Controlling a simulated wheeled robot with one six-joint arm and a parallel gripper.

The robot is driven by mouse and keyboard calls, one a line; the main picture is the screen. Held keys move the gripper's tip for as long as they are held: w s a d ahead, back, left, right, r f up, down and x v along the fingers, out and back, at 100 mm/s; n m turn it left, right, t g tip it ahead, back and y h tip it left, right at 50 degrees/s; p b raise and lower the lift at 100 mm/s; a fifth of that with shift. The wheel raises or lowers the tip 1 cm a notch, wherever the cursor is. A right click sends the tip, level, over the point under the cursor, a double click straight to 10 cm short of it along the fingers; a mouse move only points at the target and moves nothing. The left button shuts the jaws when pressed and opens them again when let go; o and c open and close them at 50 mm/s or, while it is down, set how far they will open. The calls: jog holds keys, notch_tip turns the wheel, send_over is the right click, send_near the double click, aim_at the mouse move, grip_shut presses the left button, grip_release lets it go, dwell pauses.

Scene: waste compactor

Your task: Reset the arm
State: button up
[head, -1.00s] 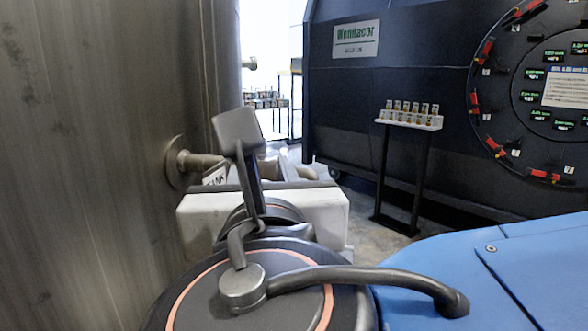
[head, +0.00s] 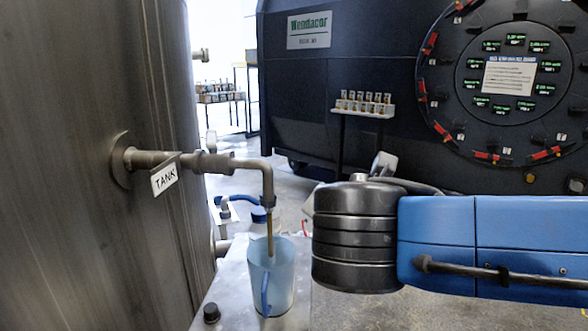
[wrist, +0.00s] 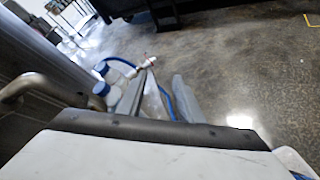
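My arm shows at the right of the head view as a blue link with a dark round joint. A small grey part of it pokes up behind that joint, but my gripper is hidden there.
A light blue jug (head: 283,275) stands on a metal stand (head: 235,280) under the pipe (head: 265,178) from the metal tank (head: 90,220). A small rack (head: 363,112) of samples stands before the dark machine (head: 370,60). Floor shows between.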

jog(key=s+d+f+m+g+y, duration=0.1)
jog(key=s+d+f+m+g, duration=0.2)
jog(key=d+f+m, duration=0.7)
jog(key=s+d+f+m+g+y, duration=0.1)
jog(key=s+d+f+m+g, duration=0.3)
jog(key=m, duration=1.3)
jog(key=s+d+f, duration=0.3)
jog(key=d+f, duration=0.2)
jog(key=f, duration=0.1)
jog(key=shift+s+d+m, duration=0.2)
jog(key=shift+d+m, duration=0.1)
jog(key=shift+d, duration=0.05)
jog(key=shift+f, duration=0.1)
dwell(4.2)
